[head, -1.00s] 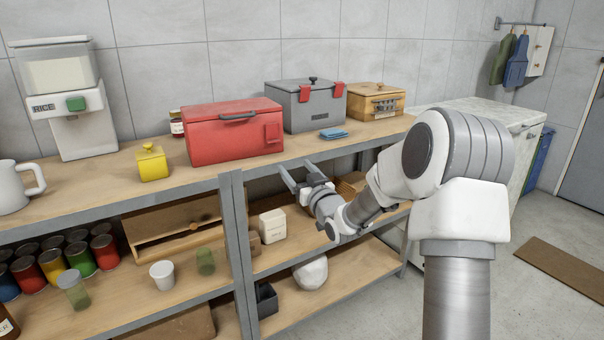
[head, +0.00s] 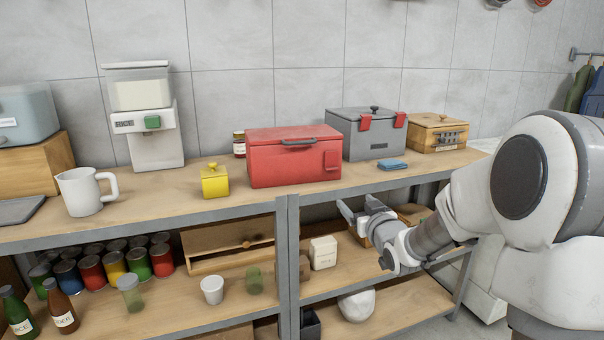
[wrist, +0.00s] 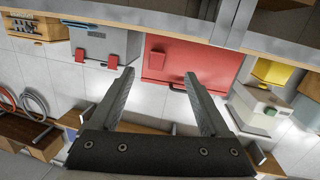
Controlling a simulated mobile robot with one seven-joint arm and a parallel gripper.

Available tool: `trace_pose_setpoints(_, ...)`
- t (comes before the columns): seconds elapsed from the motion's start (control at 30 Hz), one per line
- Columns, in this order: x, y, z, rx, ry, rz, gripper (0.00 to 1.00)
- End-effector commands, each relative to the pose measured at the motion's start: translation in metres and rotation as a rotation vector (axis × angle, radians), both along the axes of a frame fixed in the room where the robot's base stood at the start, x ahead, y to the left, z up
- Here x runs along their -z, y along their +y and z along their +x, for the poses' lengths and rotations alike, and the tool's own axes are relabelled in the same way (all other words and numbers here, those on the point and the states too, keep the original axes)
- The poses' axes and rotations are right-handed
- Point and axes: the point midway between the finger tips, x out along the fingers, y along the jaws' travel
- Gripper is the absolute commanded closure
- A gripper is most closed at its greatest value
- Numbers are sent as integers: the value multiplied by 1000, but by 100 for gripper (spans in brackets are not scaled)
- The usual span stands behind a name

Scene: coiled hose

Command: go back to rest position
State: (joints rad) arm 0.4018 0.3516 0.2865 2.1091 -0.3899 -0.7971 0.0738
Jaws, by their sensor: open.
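My gripper (head: 357,207) is in the head view at the front edge of the shelf unit, just below the level of the top board (head: 225,207) and in front of the red box (head: 292,165). Its two fingers are apart with nothing between them. In the wrist view my gripper (wrist: 158,75) also shows open and empty, its fingers pointing towards the red box (wrist: 185,65). That view appears upside down. The gripper touches nothing that I can make out.
A white container (head: 323,252) and cans sit on the shelf below.

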Motion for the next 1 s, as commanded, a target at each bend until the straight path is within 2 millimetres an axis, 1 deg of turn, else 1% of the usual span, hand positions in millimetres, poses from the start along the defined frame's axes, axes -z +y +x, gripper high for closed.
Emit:
trace_pose_setpoints(0.03,-11,4,-10,16,40,-28,20)
trace_pose_setpoints(0.17,-22,5,-40,72,162,-75,20)
trace_pose_setpoints(0.27,-29,5,-69,115,256,-97,20)
trace_pose_setpoints(0.47,-38,6,-139,189,437,-101,20)
trace_pose_setpoints(0.5,-39,7,-155,201,473,-96,20)
trace_pose_setpoints(0.57,-39,8,-180,215,530,-86,20)
trace_pose_setpoints(0.6,-39,9,-196,223,566,-77,20)
trace_pose_setpoints(0.67,-36,11,-223,230,625,-64,20)
trace_pose_setpoints(0.7,-30,12,-242,233,667,-62,20)
trace_pose_setpoints(0.77,-24,13,-270,235,729,-52,20)
trace_pose_setpoints(0.8,-19,15,-288,232,770,-47,20)
trace_pose_setpoints(0.9,-8,19,-329,220,861,-31,20)
trace_pose_setpoints(1.0,1,23,-359,204,929,-18,20)
